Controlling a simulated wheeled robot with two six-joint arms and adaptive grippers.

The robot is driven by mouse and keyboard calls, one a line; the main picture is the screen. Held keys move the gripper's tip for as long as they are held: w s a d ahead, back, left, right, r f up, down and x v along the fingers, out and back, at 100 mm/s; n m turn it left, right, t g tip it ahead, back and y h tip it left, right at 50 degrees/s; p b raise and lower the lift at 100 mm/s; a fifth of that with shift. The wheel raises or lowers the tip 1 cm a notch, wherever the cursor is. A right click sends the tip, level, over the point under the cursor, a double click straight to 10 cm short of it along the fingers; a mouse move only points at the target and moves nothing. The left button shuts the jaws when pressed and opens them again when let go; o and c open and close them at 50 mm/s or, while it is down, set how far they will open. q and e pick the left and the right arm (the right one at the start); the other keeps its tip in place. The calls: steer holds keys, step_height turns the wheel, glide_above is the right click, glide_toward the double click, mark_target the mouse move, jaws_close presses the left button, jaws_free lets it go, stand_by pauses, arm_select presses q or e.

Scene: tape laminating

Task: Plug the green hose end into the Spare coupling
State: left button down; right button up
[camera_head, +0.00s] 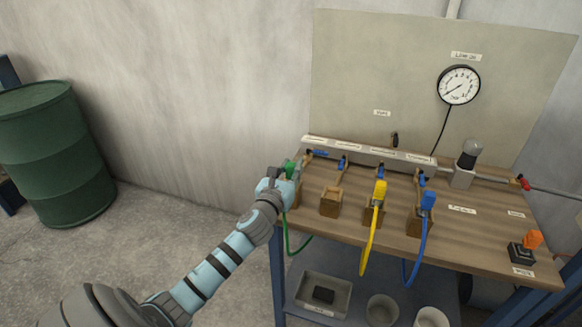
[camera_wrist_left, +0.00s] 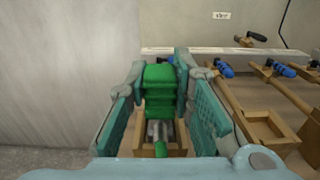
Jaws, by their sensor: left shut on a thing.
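My left gripper (camera_head: 280,180) is at the table's left end, shut on the green hose end (camera_head: 289,170). In the left wrist view the green hose end (camera_wrist_left: 160,88) sits between the fingers, over a wooden holder (camera_wrist_left: 178,152); I cannot tell whether it still rests in it. The green hose (camera_head: 289,240) hangs down past the table's front edge. My right gripper is not in view.
A grey manifold (camera_head: 365,153) with several blue-handled valves runs along the table's back. A yellow hose end (camera_head: 380,188) and a blue one (camera_head: 428,200) stand in wooden holders, right of an empty holder (camera_head: 331,203). An orange switch (camera_head: 533,239) is at right.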

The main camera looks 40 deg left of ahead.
arm_select(q)
steer(key=c, duration=1.3)
jaws_free()
steer(key=shift+o, duration=0.3)
steer(key=o, duration=0.4)
step_height(320, 180, up, 7)
steer(key=p, duration=0.8)
steer(key=shift+r, duration=0.1)
